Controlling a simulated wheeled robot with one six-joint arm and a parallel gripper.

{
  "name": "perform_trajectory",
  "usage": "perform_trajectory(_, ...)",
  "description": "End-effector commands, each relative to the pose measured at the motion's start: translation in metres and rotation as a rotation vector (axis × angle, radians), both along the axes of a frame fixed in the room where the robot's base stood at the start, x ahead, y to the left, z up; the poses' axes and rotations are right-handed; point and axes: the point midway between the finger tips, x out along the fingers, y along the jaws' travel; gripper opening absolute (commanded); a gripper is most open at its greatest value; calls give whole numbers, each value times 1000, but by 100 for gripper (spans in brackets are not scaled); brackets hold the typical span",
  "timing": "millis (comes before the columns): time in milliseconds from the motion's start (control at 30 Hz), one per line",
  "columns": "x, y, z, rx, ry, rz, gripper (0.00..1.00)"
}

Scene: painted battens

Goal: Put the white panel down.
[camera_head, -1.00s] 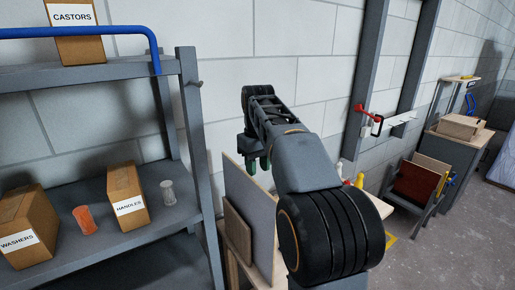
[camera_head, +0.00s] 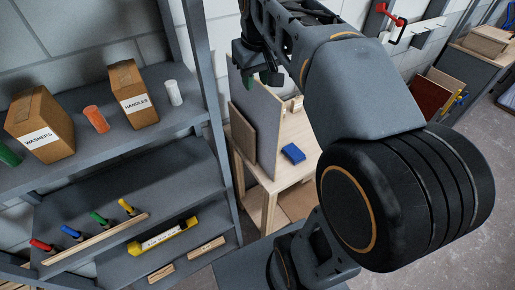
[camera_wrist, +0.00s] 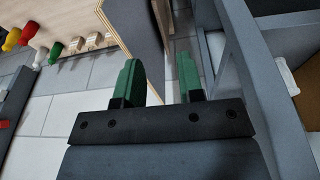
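The panel that best fits the name is a pale grey-white one (camera_head: 259,122), standing on edge on a light wooden bench in the head view. In the wrist view its upper part (camera_wrist: 144,32) shows beyond my left finger. My gripper (camera_head: 260,77) is above the panel near its top edge. In the wrist view my gripper (camera_wrist: 160,80) has its green fingertips apart, with nothing seen held between them. Whether the fingers touch the panel cannot be told.
A brown board (camera_head: 242,137) stands beside the panel. A blue block (camera_head: 293,153) lies on the bench (camera_head: 292,178). A grey shelf unit (camera_head: 190,120) with boxes stands close on the left. Bottles (camera_wrist: 40,50) and wooden blocks (camera_wrist: 90,42) show in the wrist view.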

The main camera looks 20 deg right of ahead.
Motion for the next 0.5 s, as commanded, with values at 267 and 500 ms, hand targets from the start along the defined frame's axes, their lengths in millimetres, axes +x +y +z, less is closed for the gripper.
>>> perform_trajectory(267, -70, 33, -83, 23, -164, -39, 35)
perform_trajectory(500, -99, 43, -128, 44, -236, -58, 35)
